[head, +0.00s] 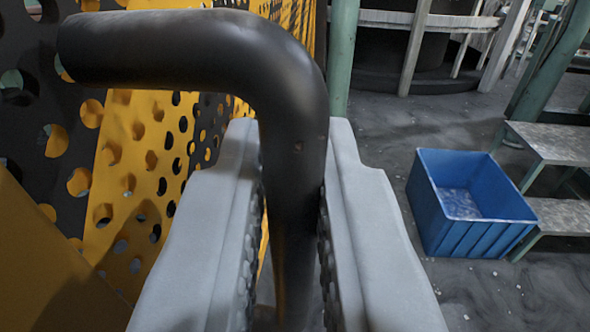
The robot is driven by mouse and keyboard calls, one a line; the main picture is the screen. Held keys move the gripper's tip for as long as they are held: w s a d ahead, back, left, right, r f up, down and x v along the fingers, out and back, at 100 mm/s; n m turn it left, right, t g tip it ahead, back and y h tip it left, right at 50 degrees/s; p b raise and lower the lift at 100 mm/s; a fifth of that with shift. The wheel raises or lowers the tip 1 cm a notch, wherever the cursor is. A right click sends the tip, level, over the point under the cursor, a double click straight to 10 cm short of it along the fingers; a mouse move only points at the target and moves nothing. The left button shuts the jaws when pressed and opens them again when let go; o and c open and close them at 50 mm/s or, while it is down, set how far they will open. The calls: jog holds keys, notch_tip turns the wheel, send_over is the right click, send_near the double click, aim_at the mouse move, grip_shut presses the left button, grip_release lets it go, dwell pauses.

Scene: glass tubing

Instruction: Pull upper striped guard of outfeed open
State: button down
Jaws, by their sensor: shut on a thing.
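The striped guard (150,150) is a perforated panel in yellow and black, filling the left of the head view. A thick black bar handle (270,75) bends from the upper left across the front of the guard and then down. My gripper (292,215) has its two grey fingers on either side of the handle's downward part and is shut on it. The lower end of the handle is partly hidden between the fingers. Whether this is the upper guard, and how far it stands open, I cannot tell.
A blue open crate (470,205) stands on the grey floor (390,130) at the right. Metal steps (555,145) with green legs are beside it. A green post (343,55) rises behind the handle. Floor between post and crate is clear.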

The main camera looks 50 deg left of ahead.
jog(key=c, duration=1.5)
grip_release()
jog(key=shift+c, duration=0.2)
jog(key=v, duration=1.7)
jog(key=shift+d, duration=0.15)
jog(key=shift+s, duration=0.2)
